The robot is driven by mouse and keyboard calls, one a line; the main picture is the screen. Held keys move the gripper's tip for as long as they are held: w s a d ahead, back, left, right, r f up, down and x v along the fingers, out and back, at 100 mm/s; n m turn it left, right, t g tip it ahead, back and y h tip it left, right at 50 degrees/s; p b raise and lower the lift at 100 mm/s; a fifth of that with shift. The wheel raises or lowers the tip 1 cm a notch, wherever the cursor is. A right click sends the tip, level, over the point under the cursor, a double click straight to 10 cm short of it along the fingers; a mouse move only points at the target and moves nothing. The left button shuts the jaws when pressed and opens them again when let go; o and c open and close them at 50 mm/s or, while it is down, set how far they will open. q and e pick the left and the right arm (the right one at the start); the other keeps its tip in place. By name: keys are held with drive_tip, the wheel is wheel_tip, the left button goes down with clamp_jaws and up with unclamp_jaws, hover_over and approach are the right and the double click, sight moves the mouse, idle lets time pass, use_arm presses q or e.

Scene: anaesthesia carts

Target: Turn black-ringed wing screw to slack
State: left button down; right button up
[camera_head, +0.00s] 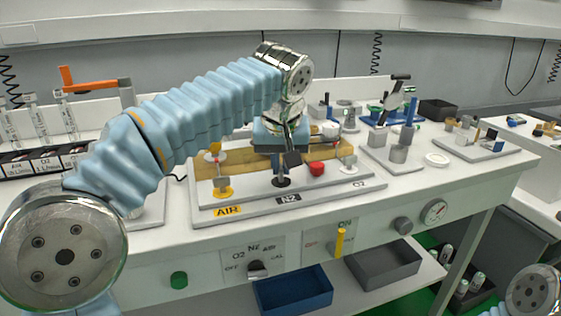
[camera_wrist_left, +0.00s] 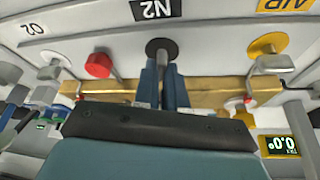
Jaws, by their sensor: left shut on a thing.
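My left gripper (camera_head: 292,158) comes down from above and is shut on the screw just behind the disc. The turn angle of the wings cannot be seen. Of my right arm only a joint shows at the bottom right corner; its gripper is out of view.
The yellow AIR knob (camera_head: 222,191) stands left of the screw, a red knob (camera_head: 317,169) and the white O2 knob (camera_head: 348,162) right of it, all along the brass bar (camera_head: 204,187). A blue bin (camera_head: 292,290) and a grey bin (camera_head: 384,265) sit below.

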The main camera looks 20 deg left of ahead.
use_arm(q)
drive_tip(key=shift+n+y, duration=0.3)
drive_tip(key=shift+n, duration=0.4)
drive_tip(key=c, duration=1.2)
unclamp_jaws()
drive_tip(key=v, duration=1.4)
drive_tip(key=shift+w, duration=0.2)
drive_tip(key=shift+d, duration=0.1)
